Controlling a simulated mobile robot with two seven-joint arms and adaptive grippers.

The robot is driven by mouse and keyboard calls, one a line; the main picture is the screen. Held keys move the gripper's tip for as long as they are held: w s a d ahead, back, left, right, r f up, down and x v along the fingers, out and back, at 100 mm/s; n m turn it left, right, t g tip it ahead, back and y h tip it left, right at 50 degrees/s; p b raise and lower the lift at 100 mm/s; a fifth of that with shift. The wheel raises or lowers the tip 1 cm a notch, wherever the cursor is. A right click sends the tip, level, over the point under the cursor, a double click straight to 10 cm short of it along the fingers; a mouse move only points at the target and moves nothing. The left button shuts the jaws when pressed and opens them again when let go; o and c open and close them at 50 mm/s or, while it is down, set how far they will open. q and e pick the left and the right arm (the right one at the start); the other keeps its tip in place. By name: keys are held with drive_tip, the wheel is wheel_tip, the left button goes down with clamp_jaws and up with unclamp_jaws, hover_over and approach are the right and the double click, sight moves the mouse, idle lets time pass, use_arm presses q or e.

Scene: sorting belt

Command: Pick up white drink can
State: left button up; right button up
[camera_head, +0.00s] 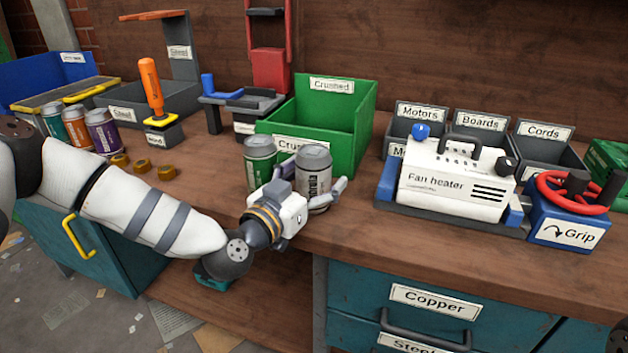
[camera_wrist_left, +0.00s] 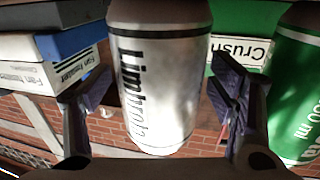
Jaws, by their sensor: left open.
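The white drink can (camera_head: 314,172) stands upright on the wooden bench in front of the green "Crushed" bin. In the left wrist view the white can (camera_wrist_left: 158,85) fills the middle, upside down in the picture, with dark lettering on it. My left gripper (camera_head: 318,190) is open, with its fingers to either side of the white can. In the left wrist view its two fingers (camera_wrist_left: 165,105) show on both sides of the can, with gaps visible. A green can (camera_head: 261,162) stands just left of the white one.
The green "Crushed" bin (camera_head: 362,127) is close behind the cans. A fan heater (camera_head: 455,180) and a red-handled grip tool (camera_head: 567,215) are to the right. Several cans (camera_head: 103,132) and brass pieces (camera_head: 141,166) are at the left. The bench front is clear right of my gripper.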

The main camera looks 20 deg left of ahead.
use_arm(q)
drive_tip(key=c, duration=0.9)
